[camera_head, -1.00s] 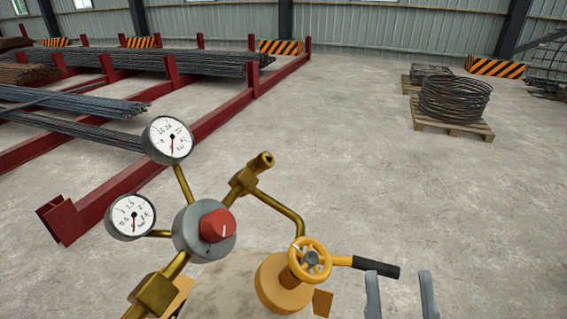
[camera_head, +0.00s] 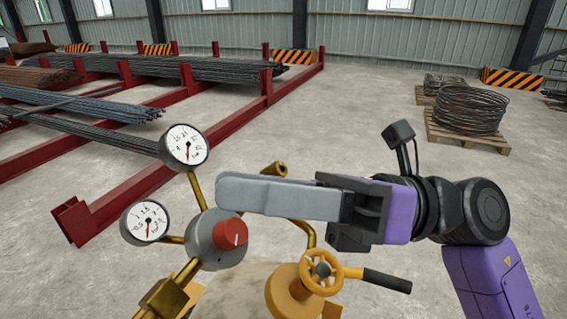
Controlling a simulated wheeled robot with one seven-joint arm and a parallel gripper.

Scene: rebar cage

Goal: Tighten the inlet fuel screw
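A red knob (camera_head: 231,233) sits on the front of a round grey regulator body (camera_head: 211,245). I cannot tell for sure which part is the inlet fuel screw. A yellow handwheel (camera_head: 321,268) stands on a yellow valve at the lower right of the regulator. My gripper (camera_head: 222,191) reaches in from the right, its grey fingers pointing left. Its tips appear just above the red knob, apart from it in the picture. The fingers are seen side-on and overlap, so their opening is hidden. They cover part of the brass pipe (camera_head: 275,168) behind.
Two round gauges, an upper one (camera_head: 186,148) and a lower one (camera_head: 147,221), stand left of the regulator. A black-handled lever (camera_head: 387,281) sticks out right of the valve. Red racks with rebar (camera_head: 160,189) and wire coils on pallets (camera_head: 468,110) stand farther back on the floor.

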